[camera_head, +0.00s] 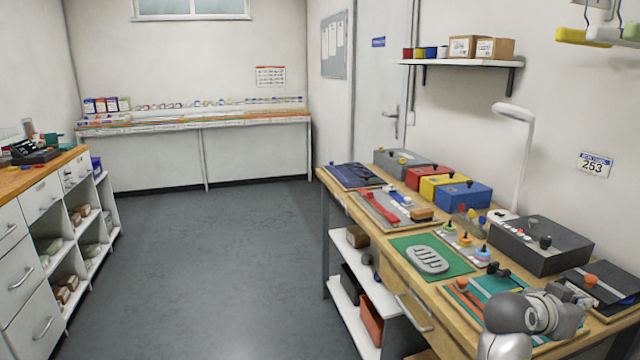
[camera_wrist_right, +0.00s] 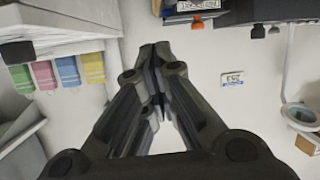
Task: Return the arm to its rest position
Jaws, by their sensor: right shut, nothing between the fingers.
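My right arm (camera_head: 515,325) comes in at the bottom right of the head view, above the near end of the wooden workbench (camera_head: 455,340). Its gripper (camera_head: 578,293) is over the right part of the bench, near a dark case. In the right wrist view the gripper (camera_wrist_right: 155,50) is shut, its two dark fingers meeting at the tips with nothing between them. My left arm and gripper are in neither view.
Below and around the right arm lie a teal tray (camera_head: 495,285), a dark grey box (camera_head: 540,245) and a dark case (camera_head: 600,285). A white lamp (camera_head: 517,150) stands at the wall. The grey floor (camera_head: 225,260) is clear.

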